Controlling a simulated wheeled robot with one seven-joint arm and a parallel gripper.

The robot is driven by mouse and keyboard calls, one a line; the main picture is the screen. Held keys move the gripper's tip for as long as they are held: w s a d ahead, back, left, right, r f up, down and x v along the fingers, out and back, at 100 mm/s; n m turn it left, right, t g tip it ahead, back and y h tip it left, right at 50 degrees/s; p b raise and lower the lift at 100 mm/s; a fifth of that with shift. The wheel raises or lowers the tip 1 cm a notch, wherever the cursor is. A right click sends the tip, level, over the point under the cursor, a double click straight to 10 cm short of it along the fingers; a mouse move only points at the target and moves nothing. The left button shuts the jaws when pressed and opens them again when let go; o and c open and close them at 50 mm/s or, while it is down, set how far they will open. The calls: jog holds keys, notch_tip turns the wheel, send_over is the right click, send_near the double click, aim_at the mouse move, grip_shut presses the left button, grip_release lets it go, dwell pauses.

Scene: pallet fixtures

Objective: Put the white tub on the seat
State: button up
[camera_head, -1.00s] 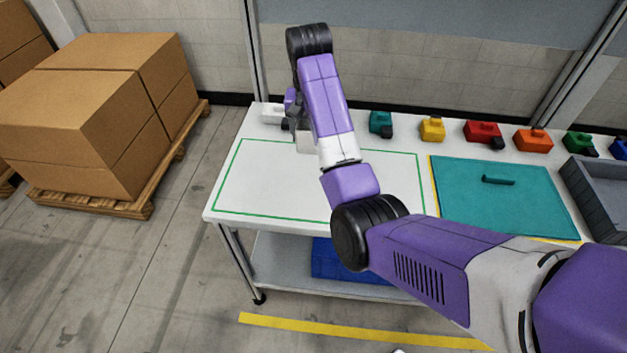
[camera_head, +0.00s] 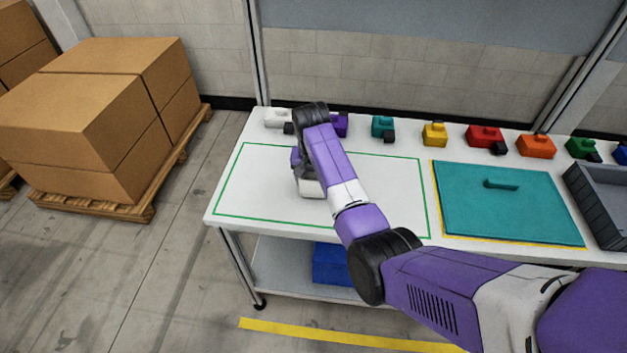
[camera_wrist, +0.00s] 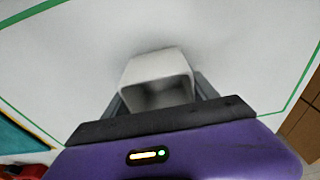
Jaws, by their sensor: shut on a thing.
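The white tub (camera_wrist: 155,70) is between the two fingers of my gripper (camera_wrist: 160,98), which is shut on it. In the wrist view its open, shaded hollow faces the camera. In the head view the tub (camera_head: 311,189) shows as a pale piece below my wrist, over the green-outlined area (camera_head: 260,190) of the white table. I cannot tell whether it touches the table. My arm hides part of the tub and the fingers in the head view. No thing is clearly recognisable as the seat.
Coloured blocks stand along the back edge: white (camera_head: 275,118), purple (camera_head: 340,125), teal (camera_head: 382,126), yellow (camera_head: 434,134), red (camera_head: 483,137) and others. A teal panel (camera_head: 510,215) with a small handle lies right, beside a grey tray (camera_head: 590,205). The outlined area's left part is clear.

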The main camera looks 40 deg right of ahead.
jog(key=shift+f, duration=0.25)
jog(key=shift+f, duration=0.15)
jog(key=o, duration=1.4)
